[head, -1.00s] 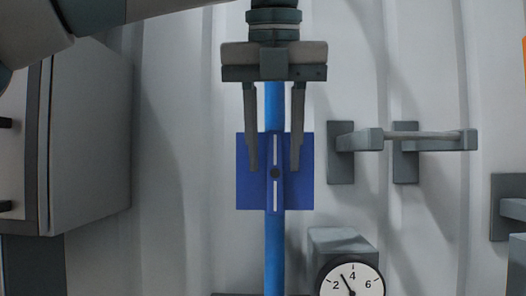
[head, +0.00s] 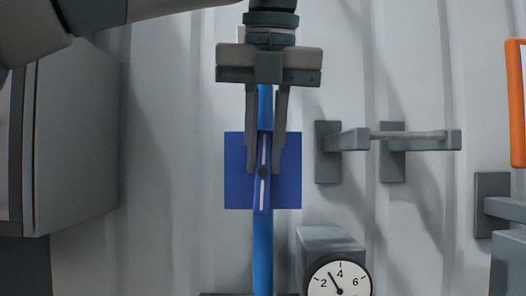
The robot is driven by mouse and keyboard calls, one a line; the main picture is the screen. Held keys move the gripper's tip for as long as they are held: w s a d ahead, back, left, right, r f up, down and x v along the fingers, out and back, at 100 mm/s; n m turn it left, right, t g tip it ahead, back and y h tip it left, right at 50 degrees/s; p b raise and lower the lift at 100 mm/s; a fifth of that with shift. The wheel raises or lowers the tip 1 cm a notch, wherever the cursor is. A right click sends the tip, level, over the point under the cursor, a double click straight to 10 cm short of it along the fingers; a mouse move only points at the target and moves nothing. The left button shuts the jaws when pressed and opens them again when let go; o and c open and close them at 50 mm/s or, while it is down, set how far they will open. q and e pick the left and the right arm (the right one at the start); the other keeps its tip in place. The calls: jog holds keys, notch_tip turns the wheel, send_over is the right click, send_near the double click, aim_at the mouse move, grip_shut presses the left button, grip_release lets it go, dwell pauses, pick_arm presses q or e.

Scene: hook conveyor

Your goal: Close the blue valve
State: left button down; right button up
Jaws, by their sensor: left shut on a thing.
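The blue valve has a square blue plate (head: 236,172) on a vertical blue pipe (head: 262,250). Its handle (head: 262,190) is a blue bar with a white stripe and a dark pivot. The handle stands nearly upright, in line with the pipe, with its top tilted slightly right. My left gripper (head: 264,168) points down in front of the plate, its two fingers on either side of the handle and shut on it. My right gripper is not in view.
A round gauge (head: 340,282) on a grey box is at the lower right. A grey bracket with a bar (head: 410,135) is on the wall at right. An orange-framed thing (head: 516,100) is at the right edge. A grey cabinet (head: 75,135) stands at left.

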pick_arm(q)
jog(key=y, duration=0.1)
jog(key=d+y, duration=0.1)
jog(key=y, duration=0.1)
jog(key=shift+f+m, duration=0.1)
jog(key=shift+m, duration=0.2)
jog(key=shift+d+f+m+y, duration=0.1)
jog(key=shift+d+m+y, duration=0.05)
jog(key=shift+y, duration=0.55)
jog(key=shift+d+f+m+y, duration=0.1)
jog(key=shift+d+m+y, duration=0.05)
jog(key=shift+y, duration=0.55)
jog(key=c, duration=1.6)
grip_release()
jog(key=shift+c, duration=0.2)
jog(key=shift+r, duration=0.1)
